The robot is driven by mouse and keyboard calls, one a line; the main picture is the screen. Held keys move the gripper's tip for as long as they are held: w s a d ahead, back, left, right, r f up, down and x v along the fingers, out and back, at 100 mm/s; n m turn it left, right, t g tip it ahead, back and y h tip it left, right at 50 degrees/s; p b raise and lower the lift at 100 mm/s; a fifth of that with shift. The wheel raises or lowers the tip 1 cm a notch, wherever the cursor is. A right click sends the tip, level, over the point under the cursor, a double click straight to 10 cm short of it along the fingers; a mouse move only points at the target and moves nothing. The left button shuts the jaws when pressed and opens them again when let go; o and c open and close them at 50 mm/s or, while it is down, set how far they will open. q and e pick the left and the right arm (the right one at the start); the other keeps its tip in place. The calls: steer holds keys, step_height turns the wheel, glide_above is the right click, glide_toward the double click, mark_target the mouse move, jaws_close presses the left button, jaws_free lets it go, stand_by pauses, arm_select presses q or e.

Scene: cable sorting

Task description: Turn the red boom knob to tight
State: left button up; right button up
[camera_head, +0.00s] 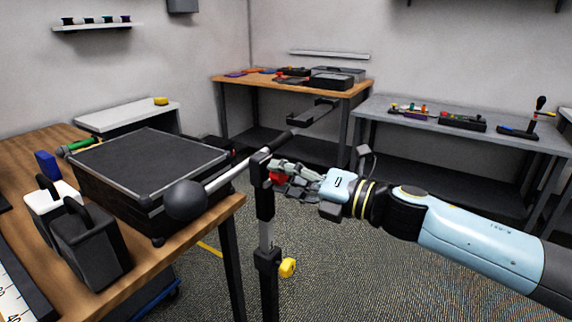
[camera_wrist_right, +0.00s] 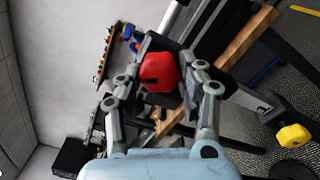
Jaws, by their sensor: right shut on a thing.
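The red boom knob (camera_head: 276,178) sits on the side of the black clamp head (camera_head: 262,172) at the top of a stand. My right gripper (camera_head: 285,174) comes in from the right and is shut on the knob. In the right wrist view the red knob (camera_wrist_right: 158,72) lies between the two fingertips of my right gripper (camera_wrist_right: 160,84), with a dark slot mark on its face. The boom (camera_head: 226,178) runs through the clamp head, with a dark ball at its near end. My left gripper is not in view.
A yellow knob (camera_head: 288,267) sits lower on the stand, also in the wrist view (camera_wrist_right: 293,136). A wooden table (camera_head: 200,225) with a black case (camera_head: 150,165) stands at left. A wooden bench (camera_head: 240,80) and a grey bench (camera_head: 460,140) stand behind.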

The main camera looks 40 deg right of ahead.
steer(key=shift+r+m+p, duration=0.1)
steer(key=shift+m+p, duration=2.05)
steer(key=shift+m, duration=0.65)
steer(key=o, duration=1.2)
steer(key=shift+s, duration=0.1)
steer(key=v, duration=1.1)
steer(key=shift+s+d, duration=0.2)
steer(key=shift+s, duration=0.15)
